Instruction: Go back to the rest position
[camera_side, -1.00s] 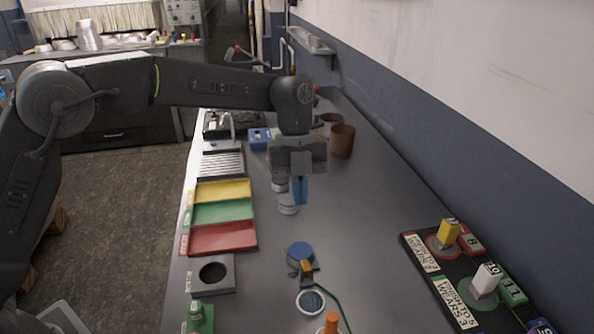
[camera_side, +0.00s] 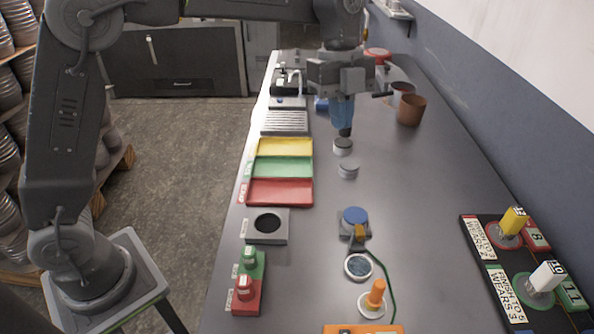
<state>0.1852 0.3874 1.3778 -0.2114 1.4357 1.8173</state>
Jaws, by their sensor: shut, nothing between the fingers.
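My gripper (camera_side: 344,126) is in the upper middle of the side view, pointing down over the bench. Its blue fingers are shut with nothing between them. A small grey, dark-topped cylinder (camera_side: 343,147) stands just below the fingertips in the picture. I cannot tell how much height lies between them. A second grey cylinder (camera_side: 348,171) stands a little nearer the camera, apart from the gripper.
Yellow (camera_side: 285,147), green (camera_side: 283,167) and red (camera_side: 280,192) trays lie along the bench's left side. A brown pot (camera_side: 411,110) stands right of the gripper.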

